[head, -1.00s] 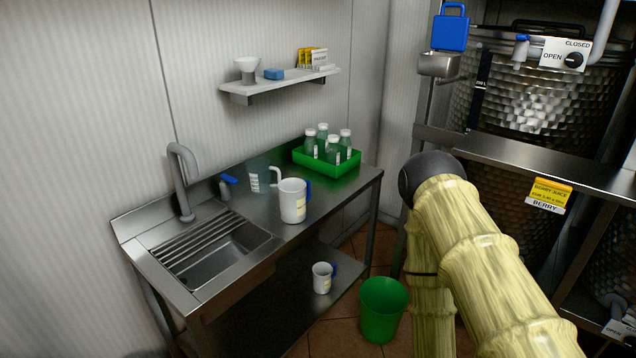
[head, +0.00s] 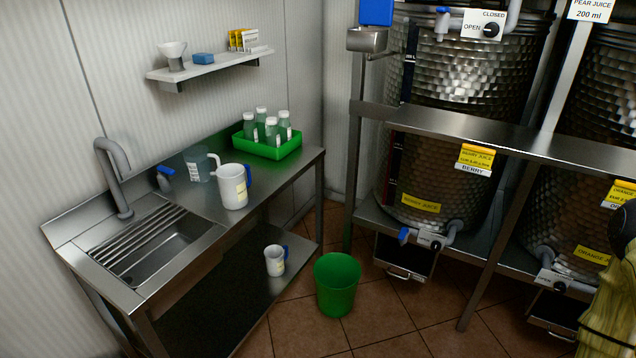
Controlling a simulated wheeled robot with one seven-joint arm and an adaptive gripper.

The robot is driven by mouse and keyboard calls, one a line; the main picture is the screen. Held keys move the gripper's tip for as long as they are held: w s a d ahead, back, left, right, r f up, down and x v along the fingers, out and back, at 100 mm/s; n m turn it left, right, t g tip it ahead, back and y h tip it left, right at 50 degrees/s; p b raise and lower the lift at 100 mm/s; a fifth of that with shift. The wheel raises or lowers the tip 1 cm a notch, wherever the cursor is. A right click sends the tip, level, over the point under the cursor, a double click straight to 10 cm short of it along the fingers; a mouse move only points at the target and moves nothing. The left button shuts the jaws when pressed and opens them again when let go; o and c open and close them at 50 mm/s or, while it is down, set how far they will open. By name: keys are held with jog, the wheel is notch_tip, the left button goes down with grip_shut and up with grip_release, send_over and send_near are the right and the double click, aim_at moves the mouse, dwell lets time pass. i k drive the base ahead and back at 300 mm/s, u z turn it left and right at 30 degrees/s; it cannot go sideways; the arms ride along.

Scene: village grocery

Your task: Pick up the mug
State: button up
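Two white mugs with blue handles are in the head view. The larger mug (head: 232,187) stands upright on the steel counter, right of the sink, with its blue handle on its right side. The smaller mug (head: 274,261) stands upright on the lower shelf under the counter, its blue handle also to the right. I cannot tell which one the task means. My gripper is not in view. Only part of my arm shows at the right edge, well away from both mugs.
A clear jug (head: 200,165) stands close behind the larger mug. A green crate (head: 268,153) of bottles is at the counter's far end. A green bin (head: 337,285) stands on the floor beside the table. Steel tanks (head: 455,120) line the right. Tiled floor at front centre is clear.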

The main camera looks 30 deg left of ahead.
aim_at(233, 186)
jog(key=z, duration=1.15)
jog(key=i, duration=0.6)
jog(key=u, duration=2.85)
